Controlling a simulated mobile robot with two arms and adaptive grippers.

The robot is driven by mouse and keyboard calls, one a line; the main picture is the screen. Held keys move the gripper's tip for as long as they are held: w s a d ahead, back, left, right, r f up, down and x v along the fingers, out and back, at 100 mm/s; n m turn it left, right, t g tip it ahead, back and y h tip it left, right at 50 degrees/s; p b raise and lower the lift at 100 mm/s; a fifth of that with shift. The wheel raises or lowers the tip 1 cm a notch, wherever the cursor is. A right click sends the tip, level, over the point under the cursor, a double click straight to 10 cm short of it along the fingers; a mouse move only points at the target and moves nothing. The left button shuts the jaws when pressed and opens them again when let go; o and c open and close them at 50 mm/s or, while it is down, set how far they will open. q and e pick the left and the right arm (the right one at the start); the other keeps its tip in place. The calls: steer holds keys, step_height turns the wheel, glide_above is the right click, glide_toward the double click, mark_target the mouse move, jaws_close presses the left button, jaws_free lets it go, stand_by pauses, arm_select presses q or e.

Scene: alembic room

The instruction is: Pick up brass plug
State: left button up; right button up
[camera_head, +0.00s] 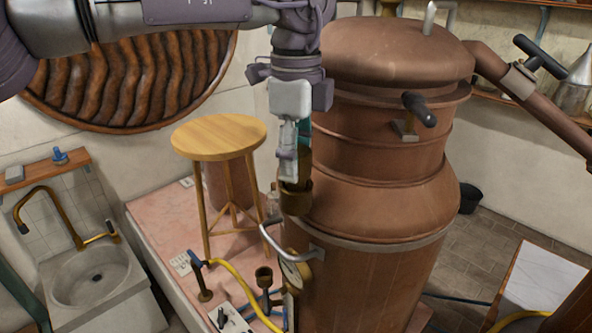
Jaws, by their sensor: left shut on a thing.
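My left gripper (291,175) hangs down from the arm that comes in from the upper left, in front of the copper still (375,205). It is shut on the brass plug (296,199), a dark brass cylinder that shows just below the fingers. The plug is held in the air, above the metal handle and the round gauge (294,270) on the still's front. The gripper hides part of the plug's upper end. A small brass cup-shaped fitting (264,275) stands lower down, apart from the plug. My right gripper is not in view.
A wooden stool (218,138) stands on a pink platform left of the still. A sink (91,279) with a brass tap is at the lower left. A valve and yellow hose (232,275) are at the bottom. A white-topped table edge (540,285) is at the lower right.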

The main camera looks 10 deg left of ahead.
arm_select(q)
steer(key=shift+s+d+r+b, duration=0.25)
steer(key=shift+r+b, duration=0.15)
steer(key=shift+r, duration=0.2)
steer(key=shift+s+d+r+b, duration=0.2)
steer(key=shift+r+b, duration=0.2)
steer(key=shift+r, duration=0.2)
steer(key=s+d+r+b, duration=0.3)
steer(key=s+d+r, duration=0.3)
steer(key=s+d, duration=0.1)
steer(key=shift+s+d+r, duration=0.2)
steer(key=shift+s+r, duration=0.05)
steer(key=shift+r, duration=0.15)
